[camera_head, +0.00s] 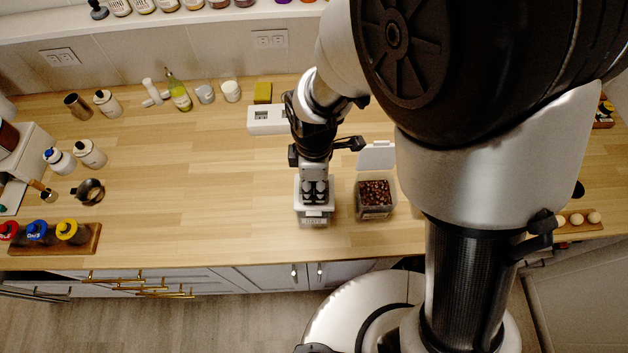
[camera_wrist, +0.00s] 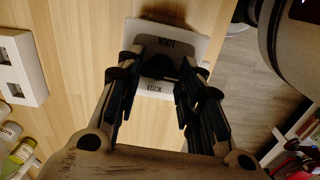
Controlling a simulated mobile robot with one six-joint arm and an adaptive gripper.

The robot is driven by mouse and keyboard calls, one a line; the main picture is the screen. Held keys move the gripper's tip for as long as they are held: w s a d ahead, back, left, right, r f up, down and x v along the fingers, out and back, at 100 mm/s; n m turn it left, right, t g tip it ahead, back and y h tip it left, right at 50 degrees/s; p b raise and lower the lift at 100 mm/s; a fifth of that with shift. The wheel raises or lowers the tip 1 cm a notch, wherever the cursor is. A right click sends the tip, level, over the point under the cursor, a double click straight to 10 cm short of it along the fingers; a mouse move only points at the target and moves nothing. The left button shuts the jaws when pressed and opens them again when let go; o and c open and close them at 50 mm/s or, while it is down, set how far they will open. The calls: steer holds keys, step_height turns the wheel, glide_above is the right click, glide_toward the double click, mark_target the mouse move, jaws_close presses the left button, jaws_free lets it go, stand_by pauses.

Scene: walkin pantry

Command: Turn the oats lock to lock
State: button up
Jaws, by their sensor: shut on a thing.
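The oats container (camera_head: 313,219) stands on the wooden counter near its front edge, with a pale lid and a small label on its front that is hard to read. My gripper (camera_head: 315,195) points straight down over it and is shut on the dark knob (camera_wrist: 160,70) of the lid. In the wrist view the white lid (camera_wrist: 196,50) shows printed words at its top and bottom edges; the lower one reads LOCK and the upper one is upside down. My gripper's fingers (camera_wrist: 160,78) stand on either side of the knob and hide part of it.
An open clear container of brown nuts (camera_head: 375,196) stands close to the right, its pale lid (camera_head: 376,156) raised behind. A white holder (camera_head: 267,120) lies behind to the left. Bottles and jars line the back and left. The counter between is clear.

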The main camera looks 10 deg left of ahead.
steer(key=m, duration=0.8)
steer(key=shift+m, duration=0.4)
steer(key=m, duration=0.4)
steer(key=shift+m, duration=2.5)
steer(key=o, duration=1.1)
steer(key=shift+c, duration=0.2)
